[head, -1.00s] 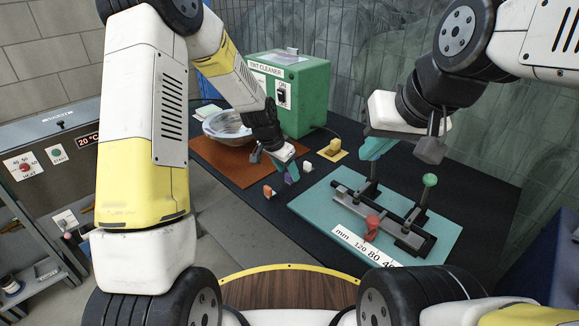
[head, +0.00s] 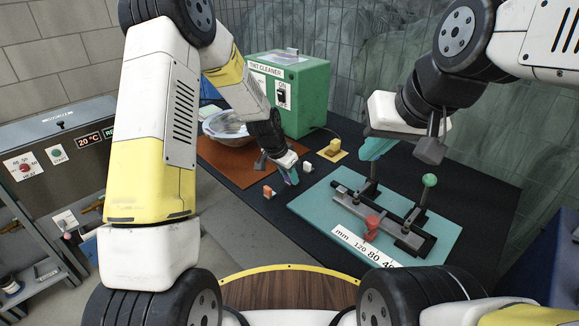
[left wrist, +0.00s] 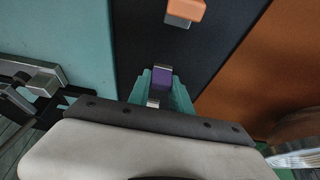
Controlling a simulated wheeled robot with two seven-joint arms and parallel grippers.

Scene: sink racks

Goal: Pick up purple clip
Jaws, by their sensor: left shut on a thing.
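The purple clip (left wrist: 162,77) sits between the teal fingers of my left gripper (left wrist: 161,90) in the left wrist view, over the dark mat. In the head view my left gripper (head: 291,176) points down at the dark mat, and its fingers hide most of the clip. The left gripper is shut on the purple clip. I cannot tell whether the clip touches the mat. My right gripper (head: 376,148) hangs at the back of the teal board; its teal fingers are seen from the side, so its opening is unclear.
An orange-and-white clip (head: 268,192) stands left of my left gripper, and another small clip (head: 307,167) stands to its right. The teal board (head: 310,205) with a clamp fixture lies right; the green cleaner box (head: 306,105) stands behind.

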